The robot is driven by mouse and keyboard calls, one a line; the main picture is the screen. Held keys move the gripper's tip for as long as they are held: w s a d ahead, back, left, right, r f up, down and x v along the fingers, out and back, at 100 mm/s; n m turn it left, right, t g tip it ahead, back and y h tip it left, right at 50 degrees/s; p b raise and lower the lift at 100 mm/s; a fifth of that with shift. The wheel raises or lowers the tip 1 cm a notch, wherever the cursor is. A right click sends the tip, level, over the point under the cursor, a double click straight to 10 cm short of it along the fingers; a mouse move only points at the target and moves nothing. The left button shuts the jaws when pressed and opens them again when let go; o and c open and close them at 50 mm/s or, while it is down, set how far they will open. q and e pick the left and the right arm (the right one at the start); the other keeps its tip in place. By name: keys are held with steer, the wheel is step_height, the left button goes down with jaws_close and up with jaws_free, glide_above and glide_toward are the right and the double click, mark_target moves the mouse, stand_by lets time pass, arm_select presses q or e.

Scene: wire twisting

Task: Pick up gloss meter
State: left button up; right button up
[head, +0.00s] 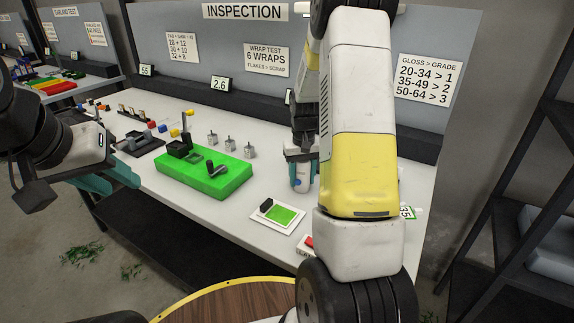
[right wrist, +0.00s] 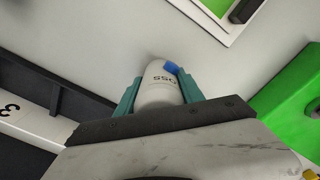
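The gloss meter (head: 301,184) is a white rounded cylinder with a blue spot, on the right part of the inspection table. In the right wrist view the gloss meter (right wrist: 160,86) shows part of a dark label and a blue tip. My right gripper (head: 301,168) points down over it, and its teal fingers press against both sides; the right wrist view shows no clear gap (right wrist: 160,92). Its lower end is close to the tabletop; I cannot tell whether it touches. My left gripper (head: 108,180) is open and empty at the table's left front edge.
A green block with a crank (head: 222,180) lies left of the meter. A white card with a green patch (head: 279,216) lies in front. Several small metal parts (head: 230,145) stand behind the block. My right arm hides the table's right part.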

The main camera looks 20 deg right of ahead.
jaws_close()
steer(key=shift+r, duration=0.15)
